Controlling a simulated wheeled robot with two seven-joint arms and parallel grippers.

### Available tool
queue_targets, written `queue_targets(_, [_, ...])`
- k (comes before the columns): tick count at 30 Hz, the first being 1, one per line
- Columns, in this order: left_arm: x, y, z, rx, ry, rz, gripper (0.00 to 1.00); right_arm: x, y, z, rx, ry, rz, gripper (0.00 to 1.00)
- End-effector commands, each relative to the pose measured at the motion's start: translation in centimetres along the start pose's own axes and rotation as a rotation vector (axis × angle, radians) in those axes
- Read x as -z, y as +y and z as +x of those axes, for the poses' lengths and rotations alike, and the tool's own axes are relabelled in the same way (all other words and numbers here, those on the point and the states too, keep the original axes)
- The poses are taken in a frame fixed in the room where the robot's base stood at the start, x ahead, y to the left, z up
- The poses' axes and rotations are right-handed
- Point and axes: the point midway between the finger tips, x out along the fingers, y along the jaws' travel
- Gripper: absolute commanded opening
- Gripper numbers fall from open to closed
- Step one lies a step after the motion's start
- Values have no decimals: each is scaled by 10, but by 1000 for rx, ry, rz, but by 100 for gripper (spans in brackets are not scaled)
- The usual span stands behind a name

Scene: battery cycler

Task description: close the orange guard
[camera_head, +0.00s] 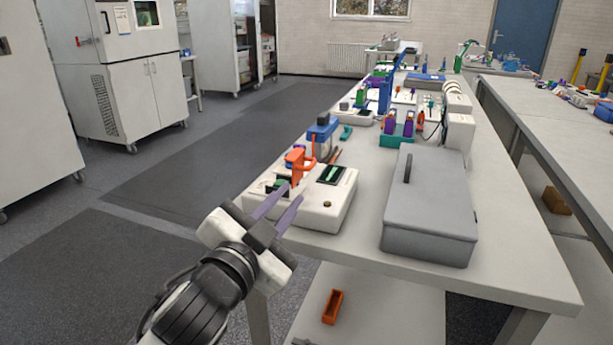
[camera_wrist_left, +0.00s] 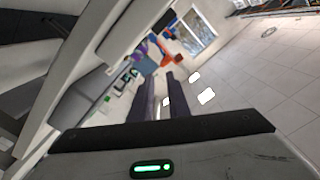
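The orange guard (camera_head: 300,160) stands raised at the back left of a white cycler box (camera_head: 325,212), near the table's front left edge. It also shows in the left wrist view as an orange shape (camera_wrist_left: 172,58) beyond the fingertips. My left gripper (camera_head: 292,192) is in front and to the left of the box, its two dark purple fingers pointing toward the guard. The fingers are parted, with nothing visible between them. In the left wrist view the gripper (camera_wrist_left: 162,77) seems apart from the guard. My right gripper is not in view.
A grey lidded case (camera_head: 430,215) with a dark handle sits right of the cycler box. A blue-topped device (camera_head: 322,135) stands just behind the guard. Several colored devices fill the far table. An orange tray (camera_head: 333,306) lies on the lower shelf.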

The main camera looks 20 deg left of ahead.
Motion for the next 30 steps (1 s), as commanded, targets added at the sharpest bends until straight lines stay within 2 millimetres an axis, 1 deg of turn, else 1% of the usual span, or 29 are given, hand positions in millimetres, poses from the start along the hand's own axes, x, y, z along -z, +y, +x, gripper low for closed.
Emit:
queue_targets(1, [3,-3,3,9,6,6,15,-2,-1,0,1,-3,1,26])
queue_targets(5, [4,-5,19,11,6,7,15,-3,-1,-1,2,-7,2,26])
queue_targets(12, [4,-5,65,10,5,5,15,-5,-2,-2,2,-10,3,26])
queue_targets(15, [4,-4,80,9,5,5,15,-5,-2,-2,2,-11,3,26])
queue_targets(18, [4,-4,92,9,6,5,15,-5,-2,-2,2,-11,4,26])
queue_targets(23, [4,-4,101,8,5,5,15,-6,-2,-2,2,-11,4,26])
queue_targets(30, [4,-4,102,7,5,5,15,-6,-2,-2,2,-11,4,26])
